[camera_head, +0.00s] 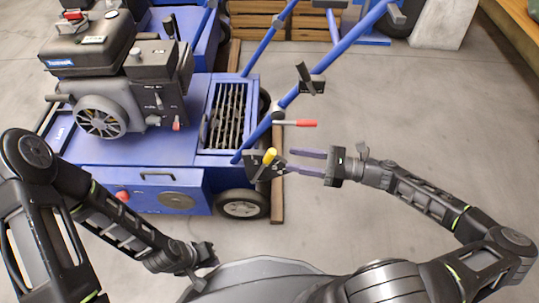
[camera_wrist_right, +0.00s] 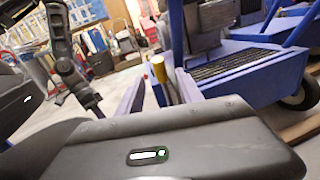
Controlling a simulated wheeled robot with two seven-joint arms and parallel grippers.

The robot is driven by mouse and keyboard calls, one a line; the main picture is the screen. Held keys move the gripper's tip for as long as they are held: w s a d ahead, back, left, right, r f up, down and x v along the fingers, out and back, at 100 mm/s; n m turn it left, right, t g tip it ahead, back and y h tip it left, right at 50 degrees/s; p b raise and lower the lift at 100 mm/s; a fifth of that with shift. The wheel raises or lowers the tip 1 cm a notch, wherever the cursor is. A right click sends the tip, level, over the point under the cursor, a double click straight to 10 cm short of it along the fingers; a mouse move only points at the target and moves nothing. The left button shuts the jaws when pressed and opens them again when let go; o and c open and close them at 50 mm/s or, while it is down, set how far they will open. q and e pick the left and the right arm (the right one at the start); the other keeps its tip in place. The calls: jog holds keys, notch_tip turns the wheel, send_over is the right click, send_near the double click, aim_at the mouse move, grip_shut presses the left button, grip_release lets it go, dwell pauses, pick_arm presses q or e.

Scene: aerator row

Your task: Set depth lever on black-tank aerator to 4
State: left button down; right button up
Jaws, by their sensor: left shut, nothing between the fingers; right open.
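The black-tank aerator (camera_head: 140,150) is a blue machine with a black engine and tank (camera_head: 88,38). A lever with a yellow knob (camera_head: 268,157) rises from a dark bracket (camera_head: 256,168) at its rear right corner. The knob also shows in the right wrist view (camera_wrist_right: 159,66). My right gripper (camera_head: 289,161) is open, its purple fingers pointing left toward the lever. In the wrist view the knob appears between the fingers, and contact cannot be told. The scale numbers are not readable. My left gripper (camera_head: 208,262) is shut and empty low in the head view, away from the lever.
A red-handled lever (camera_head: 302,122) sticks out just above my right gripper. Blue handlebars (camera_head: 320,70) slope up to the right. Another blue machine (camera_head: 190,25) and wooden pallets (camera_head: 265,22) stand behind. The concrete floor on the right is open.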

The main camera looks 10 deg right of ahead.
aim_at(271, 156)
jog(key=b+x, duration=0.2)
jog(key=x, duration=0.4)
jog(key=shift+w+a+f, duration=0.1)
jog(key=shift+a+f, duration=0.05)
jog(key=shift+a, duration=0.2)
jog(key=shift+w+a, duration=0.25)
jog(key=shift+a, duration=0.2)
grip_shut()
dwell(0.8)
